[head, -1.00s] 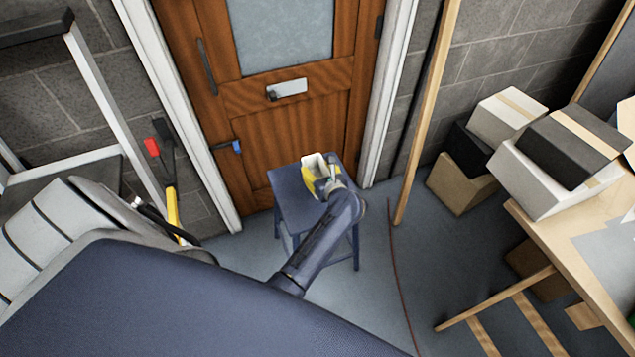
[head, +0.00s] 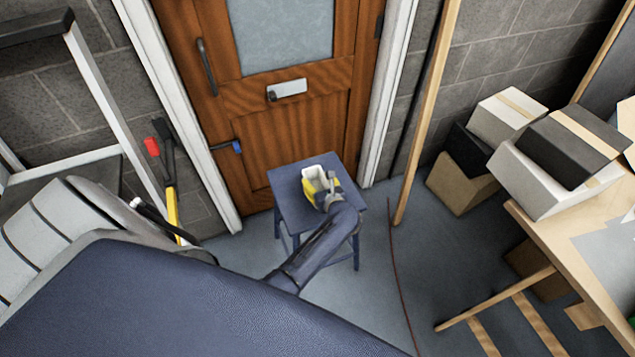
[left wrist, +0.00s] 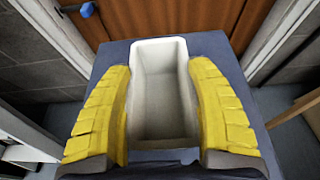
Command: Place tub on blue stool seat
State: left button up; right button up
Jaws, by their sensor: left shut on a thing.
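The white tub (head: 313,178) is an open, rectangular, empty container. It is at the blue stool's seat (head: 287,192) in the head view, over the middle of it. In the left wrist view the tub (left wrist: 163,90) stands between the yellow fingers of my left gripper (left wrist: 163,115), which press on its two long sides. The stool seat (left wrist: 215,45) shows around and beneath it. I cannot tell whether the tub's base touches the seat. My left gripper (head: 322,190) is shut on the tub. My right gripper is in neither view.
A wooden door (head: 300,130) with a blue handle stands behind the stool. Boxes (head: 545,165) and a wooden table (head: 570,235) are at the right. A wooden pole (head: 428,110) leans right of the stool. The floor (head: 375,270) right of the stool is mostly clear.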

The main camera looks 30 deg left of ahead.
pick_arm(q)
jog(key=o, duration=1.2)
jog(key=shift+f, duration=0.1)
jog(key=shift+v, duration=3.85)
jog(key=shift+w, duration=0.1)
